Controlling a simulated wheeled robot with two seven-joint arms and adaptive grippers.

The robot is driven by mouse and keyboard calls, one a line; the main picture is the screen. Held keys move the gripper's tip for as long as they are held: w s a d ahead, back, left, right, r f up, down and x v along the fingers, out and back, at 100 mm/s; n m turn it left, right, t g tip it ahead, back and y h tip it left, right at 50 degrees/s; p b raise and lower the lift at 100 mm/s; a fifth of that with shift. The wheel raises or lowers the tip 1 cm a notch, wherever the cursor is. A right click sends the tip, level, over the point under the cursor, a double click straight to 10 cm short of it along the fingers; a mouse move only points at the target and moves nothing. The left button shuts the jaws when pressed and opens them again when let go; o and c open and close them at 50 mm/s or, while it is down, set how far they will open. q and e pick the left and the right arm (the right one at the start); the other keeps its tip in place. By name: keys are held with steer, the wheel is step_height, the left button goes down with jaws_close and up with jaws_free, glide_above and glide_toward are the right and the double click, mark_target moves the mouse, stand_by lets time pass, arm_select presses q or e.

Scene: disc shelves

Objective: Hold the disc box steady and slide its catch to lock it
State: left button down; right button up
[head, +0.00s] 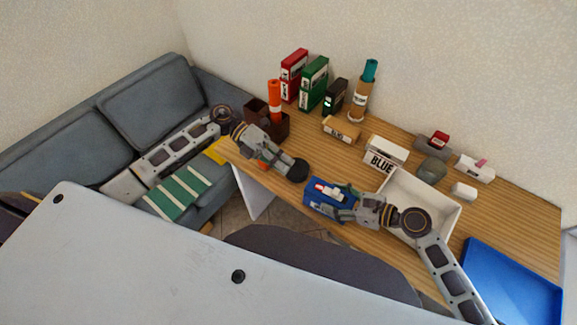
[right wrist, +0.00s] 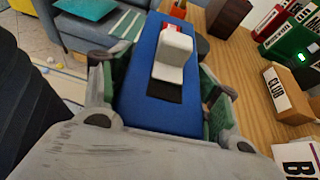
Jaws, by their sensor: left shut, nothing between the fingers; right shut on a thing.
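The disc box (head: 314,200) is blue and lies near the front edge of the wooden desk; I cannot tell whether it touches the top. Its white catch (right wrist: 174,55) stands on the blue face, with a dark patch on the near side and red on the far side. My right gripper (head: 343,206) is shut on the box; in the right wrist view its green-padded fingers grip both sides (right wrist: 160,95). My left gripper (head: 290,164) is shut and empty, up and left of the box, apart from it. The box's underside is hidden.
A white open tray (head: 456,215) is right of the box, with a white BLUE-labelled box (head: 384,155) behind. A CLUB-labelled box (head: 341,128), red and green cases (head: 313,85) and a brown holder (head: 279,124) stand further back. A blue tray (head: 510,285) is at lower right.

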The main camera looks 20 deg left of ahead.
stand_by(0.3)
steer(key=o, duration=1.3)
steer(key=shift+d, duration=0.2)
steer(key=shift+v, duration=5.8)
steer(key=shift+s, duration=0.15)
